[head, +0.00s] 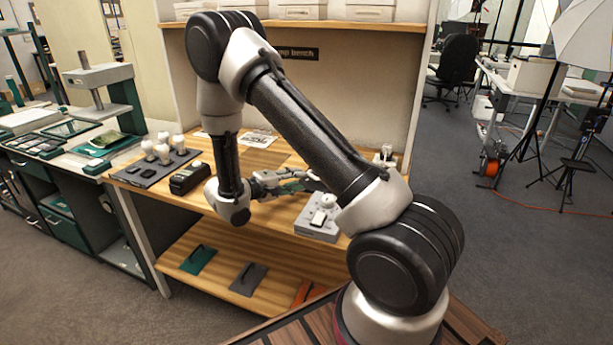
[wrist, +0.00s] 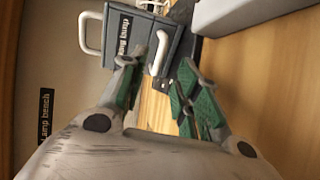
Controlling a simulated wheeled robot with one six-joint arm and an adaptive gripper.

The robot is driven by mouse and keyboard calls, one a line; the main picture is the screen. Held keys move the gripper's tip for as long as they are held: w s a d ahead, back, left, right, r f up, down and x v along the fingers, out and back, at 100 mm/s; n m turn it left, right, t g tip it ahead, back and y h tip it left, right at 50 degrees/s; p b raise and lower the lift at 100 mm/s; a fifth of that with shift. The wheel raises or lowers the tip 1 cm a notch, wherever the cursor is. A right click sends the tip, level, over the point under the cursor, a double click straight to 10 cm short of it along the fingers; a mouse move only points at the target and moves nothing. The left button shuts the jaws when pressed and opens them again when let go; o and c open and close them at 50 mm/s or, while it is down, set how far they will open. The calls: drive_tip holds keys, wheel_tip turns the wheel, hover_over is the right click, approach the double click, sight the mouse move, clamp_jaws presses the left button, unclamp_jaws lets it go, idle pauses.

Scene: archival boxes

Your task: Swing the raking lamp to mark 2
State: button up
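In the wrist view, a dark grey box-shaped unit (wrist: 138,33) with a dark label stands ahead of my gripper; the label is too blurred to read surely. A short pale lever or bar (wrist: 161,54) on its face lies in line with the gap between my fingertips. I cannot tell whether they touch it, nor whether this unit is the raking lamp. My gripper (wrist: 176,52) is open, with green pads. In the head view my gripper (head: 312,181) is low over the wooden bench, partly behind my arm. No mark 2 is legible.
The bench (head: 262,160) holds a grey control box (head: 318,218) with a knob close to my gripper, a black device (head: 189,178), and a tray (head: 140,176) with several white bulb-like pieces. A sign (head: 298,53) hangs behind. Flat pieces lie on the lower shelf (head: 225,270).

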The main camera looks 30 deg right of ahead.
drive_tip(key=x, duration=0.7)
drive_tip(key=shift+s, duration=0.1)
clamp_jaws()
